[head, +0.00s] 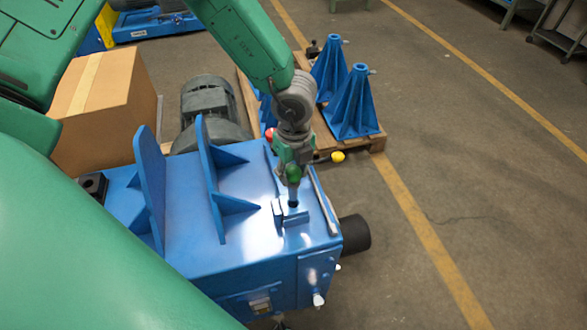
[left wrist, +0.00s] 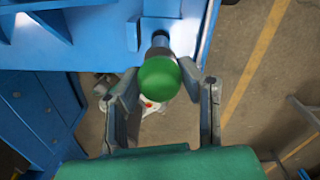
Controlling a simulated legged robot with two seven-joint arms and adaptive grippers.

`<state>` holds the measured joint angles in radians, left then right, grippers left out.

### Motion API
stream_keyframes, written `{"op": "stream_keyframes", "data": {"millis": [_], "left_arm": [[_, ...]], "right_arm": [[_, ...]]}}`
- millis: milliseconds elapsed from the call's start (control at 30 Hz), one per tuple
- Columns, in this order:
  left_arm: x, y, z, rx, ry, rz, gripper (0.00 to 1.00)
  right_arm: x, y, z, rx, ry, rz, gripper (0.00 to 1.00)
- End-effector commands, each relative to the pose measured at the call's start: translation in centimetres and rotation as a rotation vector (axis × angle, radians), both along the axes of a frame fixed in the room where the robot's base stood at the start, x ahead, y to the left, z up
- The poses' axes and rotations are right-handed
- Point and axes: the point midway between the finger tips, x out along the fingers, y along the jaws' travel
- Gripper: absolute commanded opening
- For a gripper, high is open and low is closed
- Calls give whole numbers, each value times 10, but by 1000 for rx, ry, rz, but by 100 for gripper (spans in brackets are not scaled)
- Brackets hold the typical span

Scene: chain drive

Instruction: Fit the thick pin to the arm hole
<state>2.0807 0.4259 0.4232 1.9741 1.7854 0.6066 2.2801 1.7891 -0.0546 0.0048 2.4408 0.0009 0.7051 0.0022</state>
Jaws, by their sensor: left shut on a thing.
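The thick pin has a round green head (left wrist: 160,78) and a dark grey shaft (head: 293,196). My left gripper (head: 293,174) is shut on the pin and holds it near upright, shaft down. In the left wrist view its fingers lie on either side of the green head. The shaft's lower end meets a small blue block (head: 292,218) on top of the blue machine housing (head: 255,245). The arm hole itself is hidden by the pin, and I cannot tell whether the tip is inside it. My right gripper is not in view.
Two upright blue plates (head: 207,175) with ribs stand on the housing left of the block. A black cylinder (head: 355,233) sticks out at its right. Behind are a grey motor (head: 208,105), a cardboard box (head: 100,105) and blue stands (head: 352,108) on a pallet. Floor at right is clear.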

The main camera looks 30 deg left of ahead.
Motion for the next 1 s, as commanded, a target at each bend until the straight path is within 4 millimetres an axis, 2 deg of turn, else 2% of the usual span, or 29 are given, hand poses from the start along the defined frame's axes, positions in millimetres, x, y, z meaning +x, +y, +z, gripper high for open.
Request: {"op": "stream_keyframes", "data": {"millis": [33,200,1000], "left_arm": [[0,0,-7,0,-1,0,0],[0,0,-14,-1,0,0,0],[-1,-1,-14,-2,-1,0,0]], "right_arm": [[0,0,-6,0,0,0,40],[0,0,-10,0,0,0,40],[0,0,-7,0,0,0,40]]}}
